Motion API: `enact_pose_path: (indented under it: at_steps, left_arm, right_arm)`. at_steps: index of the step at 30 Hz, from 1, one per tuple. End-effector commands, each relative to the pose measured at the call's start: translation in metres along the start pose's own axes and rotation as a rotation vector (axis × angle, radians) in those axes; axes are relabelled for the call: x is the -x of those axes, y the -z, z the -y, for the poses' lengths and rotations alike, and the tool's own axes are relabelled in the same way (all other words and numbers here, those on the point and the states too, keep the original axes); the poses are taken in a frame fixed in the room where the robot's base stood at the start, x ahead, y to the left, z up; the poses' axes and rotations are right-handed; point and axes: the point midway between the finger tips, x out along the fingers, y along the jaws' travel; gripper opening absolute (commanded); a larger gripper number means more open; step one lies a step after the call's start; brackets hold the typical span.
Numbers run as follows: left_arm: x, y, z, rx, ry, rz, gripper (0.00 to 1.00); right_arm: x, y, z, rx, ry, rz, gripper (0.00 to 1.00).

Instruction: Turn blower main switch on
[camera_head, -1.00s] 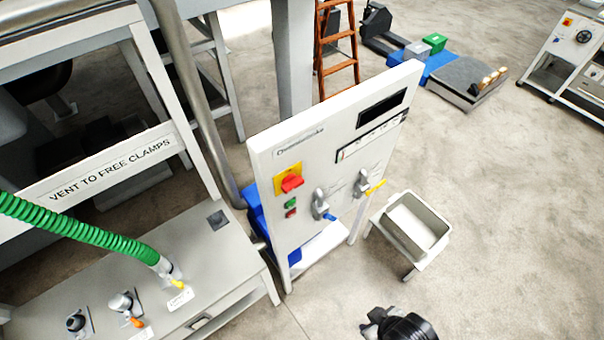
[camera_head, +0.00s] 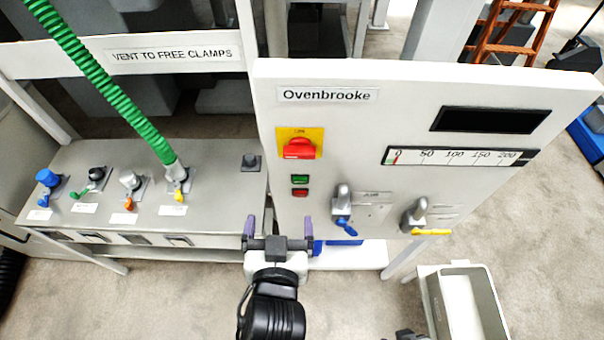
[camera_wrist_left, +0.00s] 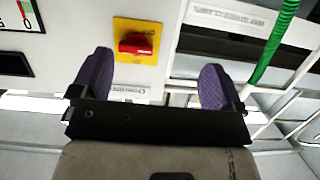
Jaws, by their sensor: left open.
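The main switch is a red rotary knob on a yellow plate (camera_head: 300,143), on the front of the white Ovenbrooke panel (camera_head: 330,122). The red knob (camera_head: 299,149) also shows in the left wrist view (camera_wrist_left: 135,43), upside down, near the tip of one finger. My left gripper (camera_head: 278,226) is open and empty below the switch, in front of the panel's lower left edge. Its two purple fingers stand apart, and the knob is not between them. A dark part at the bottom edge of the head view may be my right gripper; its fingers are not clear.
Green and red buttons (camera_head: 300,186) sit below the switch. A blue-handled valve (camera_head: 343,215) and a yellow-handled valve (camera_head: 420,218) are to the right. A bench (camera_head: 215,215) with several small valves and a green hose (camera_head: 105,85) stands left. A grey bin (camera_head: 465,300) stands at lower right.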

Motion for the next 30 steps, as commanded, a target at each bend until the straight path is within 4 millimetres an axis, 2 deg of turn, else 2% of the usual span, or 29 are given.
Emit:
enact_pose_path:
  at_steps: [1,3,8,11,14,24,30]
  left_arm:
    - [-0.001,0.001,-0.01,0.008,-0.004,-0.063,0.94]
    - [0.003,0.013,-0.02,0.017,-0.006,-0.132,0.94]
    - [0.009,0.031,-0.032,0.03,-0.009,-0.23,0.94]
    - [0.006,0.038,-0.036,0.031,-0.009,-0.254,0.94]
    - [-0.005,0.044,-0.036,0.031,-0.008,-0.259,0.94]
    - [-0.066,0.059,-0.035,0.03,-0.007,-0.256,0.94]
    - [-0.096,0.066,-0.035,0.031,-0.007,-0.254,0.94]
  right_arm:
    - [-0.018,-0.006,0.002,-0.001,0.002,-0.001,0.5]
    - [-0.026,-0.008,0.003,-0.002,0.004,-0.001,0.5]
    - [-0.036,-0.011,0.005,-0.007,0.009,-0.003,0.5]
    - [-0.036,-0.011,0.005,-0.008,0.01,-0.003,0.5]
    - [-0.034,-0.01,0.005,-0.008,0.009,-0.003,0.5]
    - [-0.026,-0.009,0.001,0.001,0.0,-0.002,0.5]
    - [-0.024,-0.008,0.0,0.004,-0.004,-0.002,0.5]
